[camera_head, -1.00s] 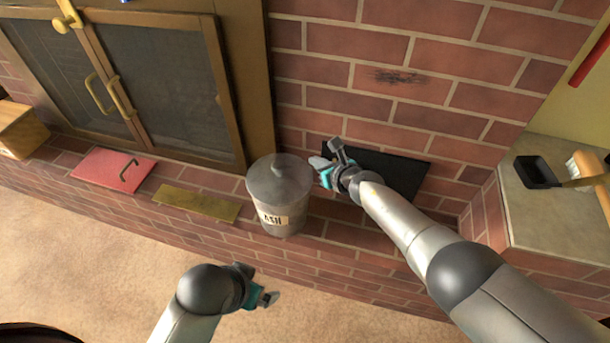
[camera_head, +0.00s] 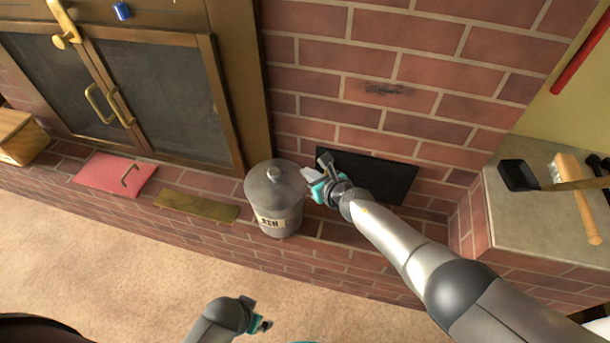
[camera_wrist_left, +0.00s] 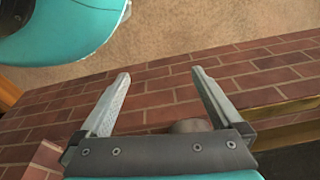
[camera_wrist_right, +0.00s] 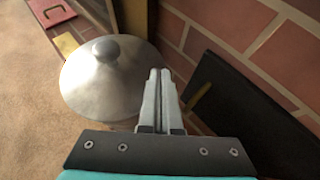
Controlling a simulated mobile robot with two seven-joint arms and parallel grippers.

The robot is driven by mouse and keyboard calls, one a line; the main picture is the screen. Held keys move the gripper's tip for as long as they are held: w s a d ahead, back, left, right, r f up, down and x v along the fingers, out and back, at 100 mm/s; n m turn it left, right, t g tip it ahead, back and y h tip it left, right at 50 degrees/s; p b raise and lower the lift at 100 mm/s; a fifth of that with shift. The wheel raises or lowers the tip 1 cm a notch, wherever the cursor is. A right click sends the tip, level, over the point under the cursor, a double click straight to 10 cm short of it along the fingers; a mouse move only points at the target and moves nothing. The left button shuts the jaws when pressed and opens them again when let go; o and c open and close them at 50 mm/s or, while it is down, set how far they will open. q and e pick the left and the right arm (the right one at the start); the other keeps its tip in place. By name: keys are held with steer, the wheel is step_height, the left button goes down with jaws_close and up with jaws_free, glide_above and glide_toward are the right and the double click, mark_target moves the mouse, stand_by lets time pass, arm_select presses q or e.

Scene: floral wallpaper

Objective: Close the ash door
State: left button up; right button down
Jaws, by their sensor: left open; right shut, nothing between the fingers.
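A dark rectangular panel (camera_head: 385,178), which appears to be the ash door, is low in the brick wall behind my right arm. In the right wrist view the dark panel (camera_wrist_right: 255,120) is at the lower right, with a short brass piece (camera_wrist_right: 198,100) near its left part. I cannot tell how far open it is. My right gripper (camera_head: 312,180) is shut and empty, between the ash bucket and the panel; its fingers (camera_wrist_right: 158,85) are together beside the panel's left edge. My left gripper (camera_head: 262,325) is open and empty over the carpet, low in the head view.
A grey lidded ash bucket (camera_head: 275,210) stands on the brick ledge just left of my right gripper. A brass plate (camera_head: 196,206) and a red plate with a handle (camera_head: 115,178) lie further left. Glass fireplace doors (camera_head: 160,95) are behind. A stone ledge (camera_head: 540,225) with tools is at right.

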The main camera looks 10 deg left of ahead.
arm_select(q)
steer(key=s+a+f+p, duration=0.4)
steer(key=s+a+f, duration=0.1)
steer(key=s+f, duration=0.1)
steer(key=shift+s+a+y+p, duration=0.3)
steer(key=shift+s+a+p, duration=0.1)
steer(key=shift+s, duration=0.2)
arm_select(e)
steer(key=s+r, duration=0.1)
steer(key=s, duration=0.1)
steer(key=s+r, duration=0.1)
steer(key=s, duration=0.1)
steer(key=shift+a+r, duration=0.1)
steer(key=shift+r, duration=0.1)
arm_select(q)
steer(key=shift+f, duration=0.1)
arm_select(e)
steer(key=shift+s, duration=0.1)
